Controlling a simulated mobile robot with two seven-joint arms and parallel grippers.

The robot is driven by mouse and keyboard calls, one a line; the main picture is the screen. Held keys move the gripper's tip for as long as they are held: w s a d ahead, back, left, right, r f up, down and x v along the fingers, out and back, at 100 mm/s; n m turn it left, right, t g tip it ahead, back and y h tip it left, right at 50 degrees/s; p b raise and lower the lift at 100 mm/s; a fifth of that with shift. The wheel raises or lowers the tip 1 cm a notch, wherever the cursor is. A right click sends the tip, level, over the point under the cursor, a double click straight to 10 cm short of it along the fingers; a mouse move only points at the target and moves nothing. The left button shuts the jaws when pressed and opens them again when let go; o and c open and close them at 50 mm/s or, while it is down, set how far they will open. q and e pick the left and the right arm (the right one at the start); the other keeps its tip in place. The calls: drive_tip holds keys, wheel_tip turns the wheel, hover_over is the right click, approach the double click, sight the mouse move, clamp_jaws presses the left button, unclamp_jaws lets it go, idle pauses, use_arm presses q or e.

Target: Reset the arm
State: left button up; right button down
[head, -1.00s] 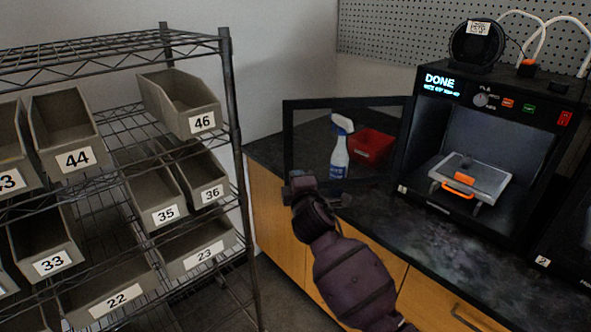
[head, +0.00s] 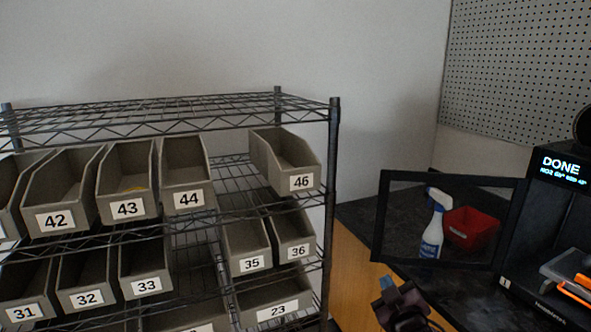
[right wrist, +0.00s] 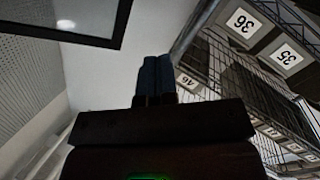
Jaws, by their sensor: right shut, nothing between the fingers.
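My right arm enters from the bottom of the head view, and its gripper (head: 390,290) is low in front of the wooden cabinet, below the open printer door. In the right wrist view the two blue-grey fingertips (right wrist: 155,75) are together with nothing between them. The shelf rack shows to their right and the dark door frame at the upper left. My left gripper is in neither view.
A wire rack (head: 332,200) with numbered grey bins stands at the left. The open door (head: 380,215) of the printer (head: 548,205) juts over the dark counter. A spray bottle (head: 432,235) and a red bin (head: 470,229) show behind it.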

drive_tip(key=s+d+f+m+g, duration=0.2)
drive_tip(key=s+f, duration=0.5)
drive_tip(key=s, duration=0.3)
drive_tip(key=s+d+f+m+g, duration=0.2)
drive_tip(key=s+f, duration=0.6)
drive_tip(key=s, duration=0.3)
drive_tip(key=s+d+f+m+g+h, duration=0.1)
drive_tip(key=s+d+f+m+g, duration=0.1)
drive_tip(key=s+f, duration=0.6)
drive_tip(key=s+d, duration=0.1)
drive_tip(key=s, duration=0.2)
drive_tip(key=shift+f+m, duration=0.15)
drive_tip(key=shift+m, duration=0.15)
drive_tip(key=shift+d, duration=0.15)
